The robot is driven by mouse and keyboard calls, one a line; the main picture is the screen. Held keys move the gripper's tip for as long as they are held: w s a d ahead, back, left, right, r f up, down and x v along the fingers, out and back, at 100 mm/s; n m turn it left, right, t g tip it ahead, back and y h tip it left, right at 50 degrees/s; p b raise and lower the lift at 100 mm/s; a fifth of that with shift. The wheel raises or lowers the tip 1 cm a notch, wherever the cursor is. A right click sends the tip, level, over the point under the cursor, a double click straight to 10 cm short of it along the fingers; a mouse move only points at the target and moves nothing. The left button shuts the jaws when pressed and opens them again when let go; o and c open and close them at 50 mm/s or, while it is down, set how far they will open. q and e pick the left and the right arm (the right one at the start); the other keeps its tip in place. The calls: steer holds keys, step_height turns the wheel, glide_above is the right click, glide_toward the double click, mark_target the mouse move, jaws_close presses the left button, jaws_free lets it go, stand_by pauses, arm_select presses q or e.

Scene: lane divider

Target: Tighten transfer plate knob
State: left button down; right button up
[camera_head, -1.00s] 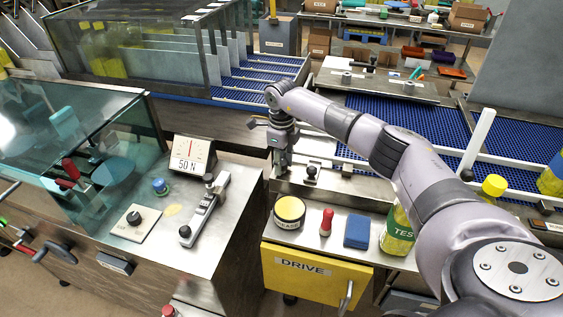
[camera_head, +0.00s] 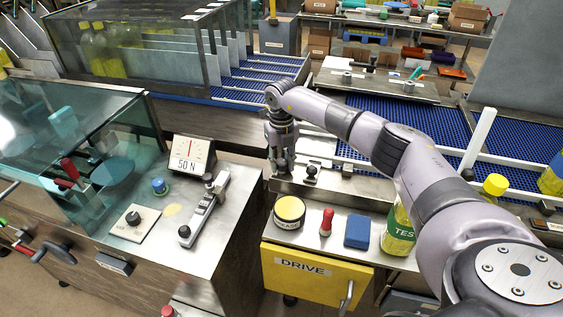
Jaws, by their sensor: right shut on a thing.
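My right gripper (camera_head: 281,168) points straight down at the left end of the steel transfer plate (camera_head: 335,187). Its fingers are shut on a knob there, which the fingers mostly hide. A second dark knob (camera_head: 311,172) stands upright on the plate just right of the gripper, apart from it. A small metal block (camera_head: 347,170) sits further right along the plate. My left gripper is not in view.
Below the plate, a yellow-lidded tin (camera_head: 289,211), a red-handled item (camera_head: 327,221), a blue block (camera_head: 357,231) and a TEST bottle (camera_head: 398,232) stand on the bench above the yellow DRIVE drawer (camera_head: 315,274). A 50 N gauge (camera_head: 191,155) stands left. Blue conveyors lie behind.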

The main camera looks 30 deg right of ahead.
mark_target(282, 161)
steer(key=m, duration=0.5)
steer(key=shift+r+m+p, duration=0.2)
steer(key=shift+m+p, duration=0.1)
steer(key=shift+w+d+m+p, duration=0.1)
steer(key=shift+m+p, duration=0.25)
steer(key=shift+m, duration=1.95)
steer(key=o, duration=1.2)
steer(key=shift+f, duration=0.1)
step_height(282, 161, up, 12)
